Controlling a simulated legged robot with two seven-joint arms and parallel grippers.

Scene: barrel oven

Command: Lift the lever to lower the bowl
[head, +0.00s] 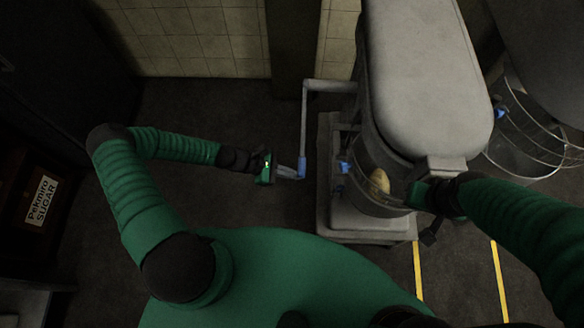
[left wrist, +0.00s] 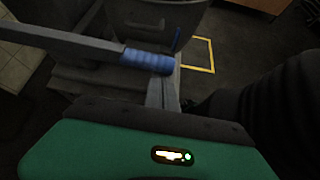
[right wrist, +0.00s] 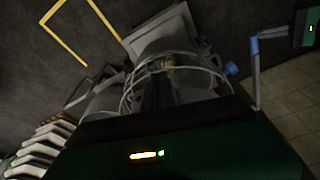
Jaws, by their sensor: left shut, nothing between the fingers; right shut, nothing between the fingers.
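The lever (head: 304,122) is a thin grey arm on the left side of the grey mixer (head: 425,75). It hangs down to a blue handle (head: 301,167). My left gripper (head: 290,173) is shut with its fingertips at the handle. In the left wrist view the blue handle (left wrist: 148,61) lies across the tips, beyond them; I cannot tell if they touch. The bowl (head: 365,165) sits under the mixer head with a yellowish lump inside. My right gripper (head: 428,234) is shut by the bowl's right front. In the right wrist view the lever's handle (right wrist: 254,45) shows too.
A second mixer with a wire-guarded bowl (head: 520,130) stands at the right. Yellow lines (head: 500,280) mark the floor. A sugar box (head: 38,200) is at the far left. The floor left of the lever is clear.

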